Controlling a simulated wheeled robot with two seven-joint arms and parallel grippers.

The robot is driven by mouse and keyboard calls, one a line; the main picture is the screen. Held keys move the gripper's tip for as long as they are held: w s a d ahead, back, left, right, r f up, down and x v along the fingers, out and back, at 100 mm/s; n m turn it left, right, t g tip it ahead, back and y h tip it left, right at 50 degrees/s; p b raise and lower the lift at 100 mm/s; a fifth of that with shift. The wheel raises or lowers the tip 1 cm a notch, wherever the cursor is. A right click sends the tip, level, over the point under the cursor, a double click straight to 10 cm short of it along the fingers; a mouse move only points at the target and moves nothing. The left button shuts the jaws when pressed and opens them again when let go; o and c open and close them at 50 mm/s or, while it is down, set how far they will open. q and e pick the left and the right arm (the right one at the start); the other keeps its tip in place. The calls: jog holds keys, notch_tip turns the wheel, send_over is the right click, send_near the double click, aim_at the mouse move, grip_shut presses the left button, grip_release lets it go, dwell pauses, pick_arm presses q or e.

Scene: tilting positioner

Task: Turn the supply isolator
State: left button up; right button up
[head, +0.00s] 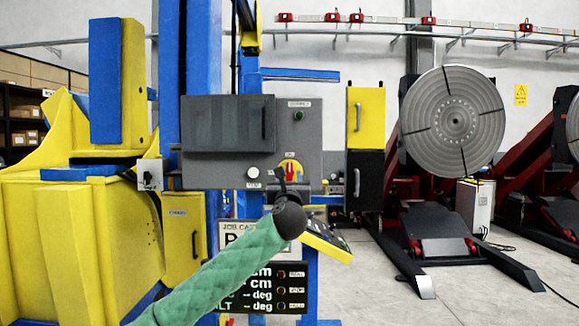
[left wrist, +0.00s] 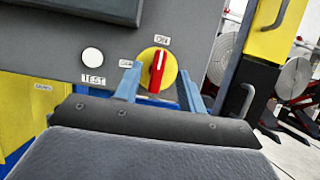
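The supply isolator (head: 291,170) is a red handle on a round yellow plate, low on the grey control cabinet. In the left wrist view the isolator (left wrist: 157,70) has its red handle close to upright, towards a label above; another label sits at its left. My left gripper (left wrist: 158,82) has its two blue fingers apart, one on each side of the yellow plate, with the handle between them. Whether the fingers touch it I cannot tell. In the head view my left gripper (head: 289,186) is small and partly hidden behind my wrist. My right gripper is not in view.
A dark panel (head: 228,123) covers the cabinet's left part. A yellow box (head: 365,118) is at the right. A display board (head: 265,287) stands below.

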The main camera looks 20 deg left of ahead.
aim_at(290, 167)
pick_arm(q)
jog(key=shift+r+p+x, duration=0.25)
jog(key=shift+p+x, duration=0.45)
jog(key=shift+x, duration=0.5)
jog(key=p+x, duration=0.2)
jog(key=x, duration=0.1)
jog(key=shift+w, duration=0.1)
jog(key=shift+w+a, duration=0.15)
jog(key=shift+w, duration=0.5)
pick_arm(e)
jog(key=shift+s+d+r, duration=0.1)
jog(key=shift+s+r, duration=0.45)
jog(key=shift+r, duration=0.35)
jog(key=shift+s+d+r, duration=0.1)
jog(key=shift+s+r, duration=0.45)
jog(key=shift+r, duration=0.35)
pick_arm(q)
grip_shut()
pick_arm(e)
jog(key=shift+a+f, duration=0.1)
